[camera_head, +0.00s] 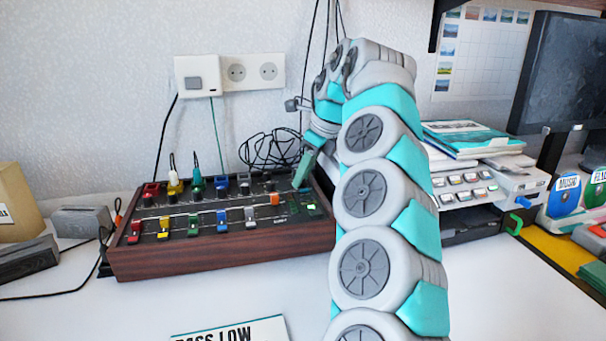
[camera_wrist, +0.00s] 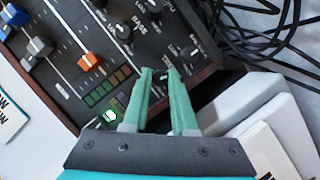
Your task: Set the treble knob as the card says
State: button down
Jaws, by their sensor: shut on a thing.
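The wood-sided mixer (camera_head: 215,262) stands on the white table at the left, and its black panel (camera_wrist: 75,12) fills the upper left of the wrist view. My gripper (camera_wrist: 161,72) is over the panel's right end, shut on a small dark knob (camera_wrist: 163,77), which I take for the treble knob. The fingers hide most of it, so I cannot read its pointer. The bass knob (camera_wrist: 122,30) is further up the panel. The card (camera_head: 232,330) lies in front of the mixer, reading "BASS LOW"; anything below is cut off. My arm hides part of the mixer's right end.
Colored faders and an orange fader (camera_wrist: 90,62) lie beside a green-lit button (camera_wrist: 109,115). Black cables (camera_wrist: 270,30) coil behind the mixer. A white device with buttons (camera_head: 470,187) and stacked books (camera_head: 465,137) stand to the right.

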jog(key=c, duration=1)
grip_release()
jog(key=shift+a, duration=0.1)
